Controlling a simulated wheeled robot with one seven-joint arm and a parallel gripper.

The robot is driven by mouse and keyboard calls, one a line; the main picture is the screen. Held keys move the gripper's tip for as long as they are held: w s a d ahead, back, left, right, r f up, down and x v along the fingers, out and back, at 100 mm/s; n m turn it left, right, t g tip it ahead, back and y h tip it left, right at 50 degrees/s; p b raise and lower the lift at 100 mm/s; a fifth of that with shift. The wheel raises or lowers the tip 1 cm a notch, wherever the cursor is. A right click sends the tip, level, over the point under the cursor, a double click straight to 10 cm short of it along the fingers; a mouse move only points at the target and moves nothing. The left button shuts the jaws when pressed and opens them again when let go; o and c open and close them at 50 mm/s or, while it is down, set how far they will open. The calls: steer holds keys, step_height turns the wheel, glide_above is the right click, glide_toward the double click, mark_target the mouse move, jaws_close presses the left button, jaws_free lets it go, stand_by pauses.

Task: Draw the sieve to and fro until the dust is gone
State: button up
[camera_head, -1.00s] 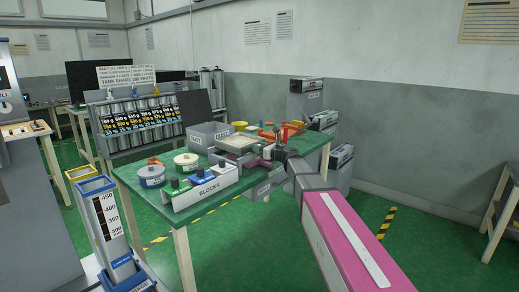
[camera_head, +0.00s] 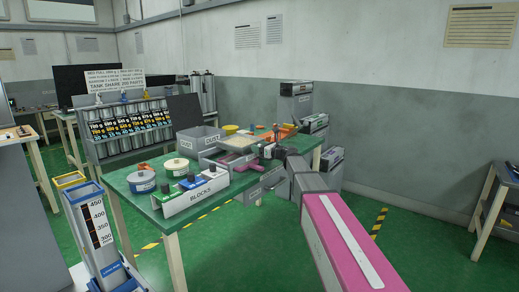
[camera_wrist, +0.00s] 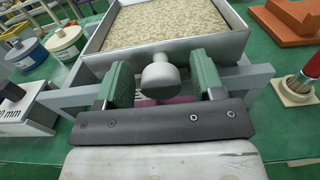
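The sieve is a grey-walled tray (camera_wrist: 88,44) with a speckled tan layer (camera_wrist: 165,22) covering its floor in the wrist view. In the head view the sieve (camera_head: 237,144) sits toward the far side of the green table. A round grey knob (camera_wrist: 158,74) stands at the sieve's near side. My gripper (camera_wrist: 161,84) has its two green-padded fingers on either side of this knob, with a visible gap on each side. It looks open around the knob. The knob's lower part is hidden. Grey bars (camera_wrist: 62,98) run beside and below the fingers.
Round tubs (camera_head: 176,168) and a rack marked BLOCKS (camera_head: 195,198) stand left of the sieve. A scaled column (camera_head: 97,218) stands at the front left.

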steer(key=v, duration=1.1)
stand_by(0.4)
steer(key=s+f+n+g+h, duration=0.6)
steer(key=s+f+n, duration=0.85)
steer(key=f, duration=0.55)
steer(key=s+d+f+n+g+h, duration=0.2)
steer(key=s+d+f+n+h, duration=0.2)
steer(key=s, duration=0.5)
steer(key=s+d+f+n+g+h, duration=0.3)
steer(key=s+d+f+n+h, duration=0.1)
steer(key=s+d+f+n, duration=0.2)
steer(key=s+f+n, duration=0.1)
steer(key=s+f, duration=0.1)
steer(key=s, duration=0.1)
steer(key=shift+s+d, duration=0.35)
steer(key=shift+s, duration=0.05)
